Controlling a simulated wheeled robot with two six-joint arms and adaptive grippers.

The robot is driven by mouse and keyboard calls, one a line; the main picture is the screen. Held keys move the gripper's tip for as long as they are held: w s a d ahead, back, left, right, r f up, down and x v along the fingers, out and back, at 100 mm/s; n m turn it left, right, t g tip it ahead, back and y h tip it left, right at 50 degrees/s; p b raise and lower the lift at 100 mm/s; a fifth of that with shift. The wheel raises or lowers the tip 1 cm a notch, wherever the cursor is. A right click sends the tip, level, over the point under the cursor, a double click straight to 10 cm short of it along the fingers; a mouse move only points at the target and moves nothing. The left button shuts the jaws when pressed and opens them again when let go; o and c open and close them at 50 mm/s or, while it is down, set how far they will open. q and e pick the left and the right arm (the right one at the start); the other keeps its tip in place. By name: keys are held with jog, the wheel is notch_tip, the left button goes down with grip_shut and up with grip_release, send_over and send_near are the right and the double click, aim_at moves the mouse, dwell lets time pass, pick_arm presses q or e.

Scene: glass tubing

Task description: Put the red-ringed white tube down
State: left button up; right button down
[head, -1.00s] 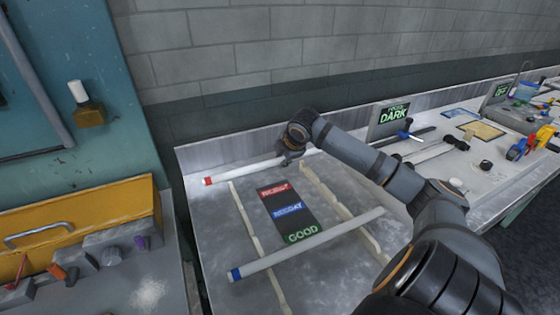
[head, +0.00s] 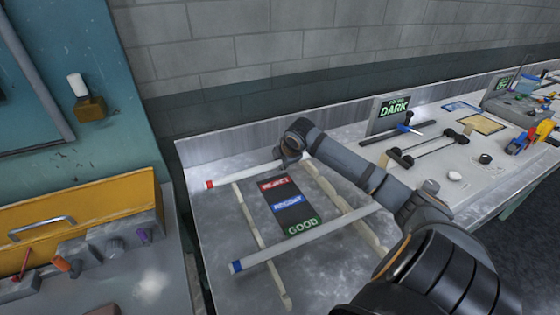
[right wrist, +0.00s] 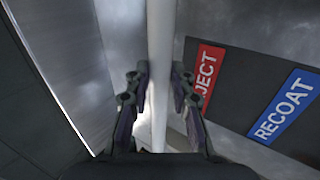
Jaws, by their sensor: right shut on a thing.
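The red-ringed white tube (head: 240,177) lies across the far ends of two pale rails, its red end to the left. It looks level and at or just above the rails; I cannot tell if it touches them. My right gripper (head: 290,160) is shut on the tube towards its right part and hides some of it. In the right wrist view the white tube (right wrist: 160,50) runs between the two fingers of the right gripper (right wrist: 159,90). The red ring is outside that view. My left gripper is not in view.
A blue-ringed white tube (head: 290,243) lies across the near part of the left rail (head: 262,243) and right rail (head: 340,200). Between the rails is a dark board (head: 290,212) marked REJECT, RECOAT and GOOD. A "DARK" sign (head: 393,110) stands behind. Bare bench shows between the tubes.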

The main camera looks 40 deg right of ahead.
aim_at(280, 161)
jog(key=shift+f, duration=0.3)
jog(key=c, duration=1.1)
grip_release()
jog(key=shift+c, duration=0.2)
jog(key=r, duration=0.1)
jog(key=s+r, duration=0.1)
jog(key=r, duration=0.1)
jog(key=shift+s+r, duration=0.15)
jog(key=shift+r, duration=0.05)
jog(key=p+v, duration=0.9)
jog(key=p, duration=0.8)
jog(key=shift+s+a+r, duration=0.2)
jog(key=shift+a, duration=0.05)
jog(key=shift+f, duration=0.1)
